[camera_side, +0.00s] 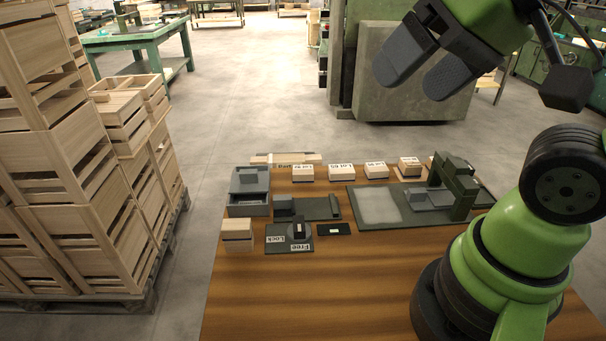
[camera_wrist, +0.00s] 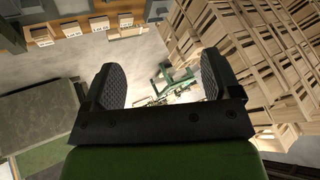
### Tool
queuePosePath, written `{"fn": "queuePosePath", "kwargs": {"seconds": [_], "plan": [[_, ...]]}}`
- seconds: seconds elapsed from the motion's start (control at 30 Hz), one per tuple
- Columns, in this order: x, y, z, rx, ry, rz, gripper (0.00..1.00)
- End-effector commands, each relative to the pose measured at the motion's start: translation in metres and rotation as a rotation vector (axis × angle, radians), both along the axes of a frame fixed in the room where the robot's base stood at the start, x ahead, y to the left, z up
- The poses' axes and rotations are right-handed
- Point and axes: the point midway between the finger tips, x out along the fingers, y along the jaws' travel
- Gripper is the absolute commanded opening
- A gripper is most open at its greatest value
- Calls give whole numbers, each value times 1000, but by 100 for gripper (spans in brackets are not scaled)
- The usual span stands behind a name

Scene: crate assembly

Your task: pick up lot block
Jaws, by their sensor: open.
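Several small light-wood lot blocks with white printed labels stand in a row along the far edge of the table: one at the left (camera_side: 303,174), one beside it (camera_side: 342,172), one further right (camera_side: 376,171) and another (camera_side: 410,168). The lettering is too small to read surely. One more at the right end is partly hidden by a green fixture. My gripper (camera_side: 414,80) is open and empty, high above and behind the row. In the wrist view my gripper (camera_wrist: 163,78) has its fingers wide apart, with small wooden blocks (camera_wrist: 40,35) near the top edge.
The wooden table (camera_side: 290,300) is clear at the front. A grey bin (camera_side: 248,210), a Lock/Free fixture (camera_side: 285,247), a stacked wooden block (camera_side: 237,236) and a green fixture (camera_side: 463,190) on a plate stand on it. Stacked crates (camera_side: 60,150) stand left.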

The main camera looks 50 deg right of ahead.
Motion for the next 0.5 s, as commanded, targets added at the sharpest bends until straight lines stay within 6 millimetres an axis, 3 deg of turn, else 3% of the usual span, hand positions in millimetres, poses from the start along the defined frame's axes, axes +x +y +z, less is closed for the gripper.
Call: {"fn": "queuePosePath", "kwargs": {"seconds": [0.27,0.5], "plan": [[85,-34,-17,-89,144,-211,83],[164,-63,-72,-166,225,-364,83]]}}
